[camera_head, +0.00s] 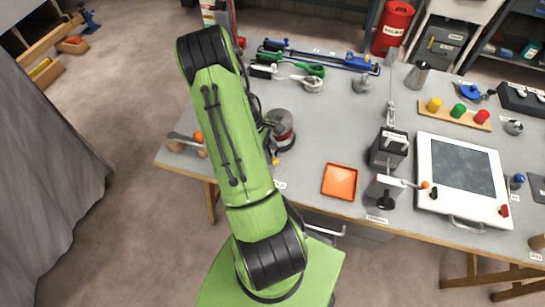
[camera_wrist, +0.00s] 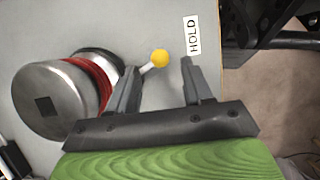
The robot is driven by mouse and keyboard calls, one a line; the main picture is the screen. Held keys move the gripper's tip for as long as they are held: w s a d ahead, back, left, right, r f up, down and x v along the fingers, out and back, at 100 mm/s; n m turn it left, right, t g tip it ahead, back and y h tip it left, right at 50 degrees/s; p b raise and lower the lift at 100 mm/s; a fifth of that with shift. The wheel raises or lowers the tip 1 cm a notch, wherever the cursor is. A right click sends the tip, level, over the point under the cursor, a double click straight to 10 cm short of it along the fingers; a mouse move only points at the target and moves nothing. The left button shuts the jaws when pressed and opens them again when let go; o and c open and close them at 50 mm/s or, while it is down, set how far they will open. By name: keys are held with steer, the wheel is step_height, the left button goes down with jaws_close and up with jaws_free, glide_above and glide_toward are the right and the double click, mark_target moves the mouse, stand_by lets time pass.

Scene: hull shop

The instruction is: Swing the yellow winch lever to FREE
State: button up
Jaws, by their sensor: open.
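The winch (camera_head: 283,130) is a grey metal drum with a red band, on the bench beside my arm. It fills the left of the wrist view (camera_wrist: 52,100). Its lever ends in a yellow ball (camera_wrist: 159,57), also seen in the head view (camera_head: 275,161). The lever points toward a white HOLD label (camera_wrist: 193,35). My gripper (camera_wrist: 160,65) is open, with one finger on each side of the ball in the picture. I cannot tell whether either finger touches the lever. The left finger hides part of the lever's stem. No FREE label is readable.
An orange tray (camera_head: 340,182) and dark boxes (camera_head: 388,149) stand right of the winch. Green-handled tools (camera_head: 290,67) lie behind it. A white-framed panel (camera_head: 463,170) is farther right. The bench's front edge is close by. Some bare bench lies between winch and tray.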

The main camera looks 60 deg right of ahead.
mark_target(274, 159)
steer(key=shift+x, duration=1.6)
steer(key=shift+c, duration=0.4)
jaws_close()
steer(key=shift+w+m, duration=0.1)
steer(key=shift+m, duration=0.2)
steer(key=w+m+y+b, duration=0.1)
steer(key=m, duration=0.1)
steer(key=w+m+y+b, duration=0.1)
steer(key=m, duration=0.1)
steer(key=shift+a, duration=0.2)
steer(key=shift+w+d+m+t+y+b, duration=0.1)
steer(key=shift+w+m+t+y+b, duration=0.35)
steer(key=shift+m, duration=0.9)
steer(key=shift+w+d+m+t+y+b, duration=0.15)
steer(key=shift+w+m+y+b, duration=0.25)
steer(key=shift+w+m, duration=0.65)
steer(key=shift+s+r+m, duration=0.1)
steer(key=shift+s+m, duration=0.15)
steer(key=shift+m, duration=0.15)
